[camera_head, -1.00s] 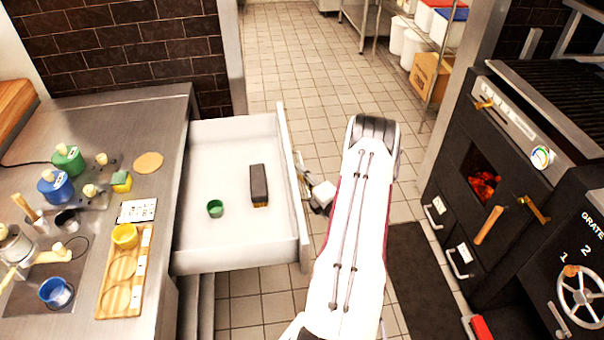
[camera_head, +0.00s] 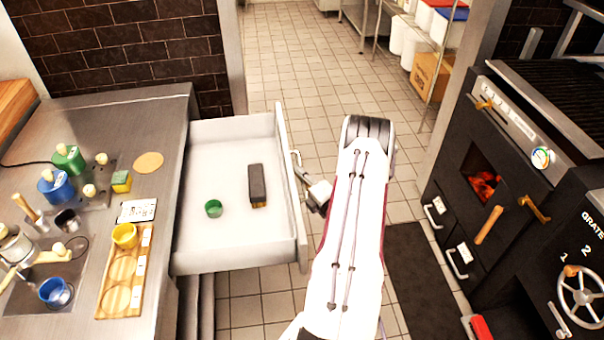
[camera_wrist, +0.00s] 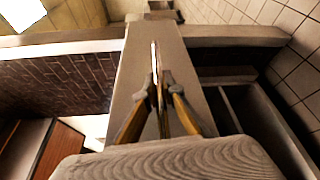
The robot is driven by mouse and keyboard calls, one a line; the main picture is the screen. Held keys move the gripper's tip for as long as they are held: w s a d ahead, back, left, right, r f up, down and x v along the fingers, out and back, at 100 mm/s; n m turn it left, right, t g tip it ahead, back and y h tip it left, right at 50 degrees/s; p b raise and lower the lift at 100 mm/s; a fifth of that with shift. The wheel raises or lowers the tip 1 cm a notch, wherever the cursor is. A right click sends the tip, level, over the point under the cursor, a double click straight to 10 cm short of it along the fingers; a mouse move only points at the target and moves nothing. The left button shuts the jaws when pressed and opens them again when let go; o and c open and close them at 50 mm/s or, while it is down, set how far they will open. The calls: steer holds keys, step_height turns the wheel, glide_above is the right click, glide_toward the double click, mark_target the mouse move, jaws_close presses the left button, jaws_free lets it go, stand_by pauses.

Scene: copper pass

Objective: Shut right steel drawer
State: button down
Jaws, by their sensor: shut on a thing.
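The steel drawer (camera_head: 215,245) stands pulled out to the right from under the counter. Its open top shows a small green cup (camera_head: 213,208) and a dark block (camera_head: 257,182) inside. My gripper (camera_head: 303,178) is at the outer side of the drawer's front panel (camera_head: 290,190), at the handle (camera_head: 296,158). In the wrist view, the two fingers of my gripper (camera_wrist: 160,82) close on the thin upright handle bar (camera_wrist: 154,58) in front of the grey panel. The exact contact is partly hidden by the fingers.
The counter (camera_head: 165,110) left of the drawer holds cups, a wooden tray (camera_head: 107,298) and several small items. A black oven (camera_head: 490,200) stands at the right. Tiled floor (camera_head: 290,60) is open beyond the drawer, and a dark mat (camera_head: 420,275) lies before the oven.

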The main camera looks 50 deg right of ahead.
steer(key=w+a, duration=2.4)
steer(key=shift+w+a+r, duration=0.25)
steer(key=shift+w, duration=0.1)
steer(key=c, duration=2.1)
jaws_free()
steer(key=shift+c, duration=0.2)
steer(key=shift+f, duration=0.1)
steer(key=shift+s, duration=0.15)
steer(key=shift+s, duration=0.1)
glide_above(208, 223)
steer(key=shift+r, duration=0.45)
steer(key=shift+f, duration=0.1)
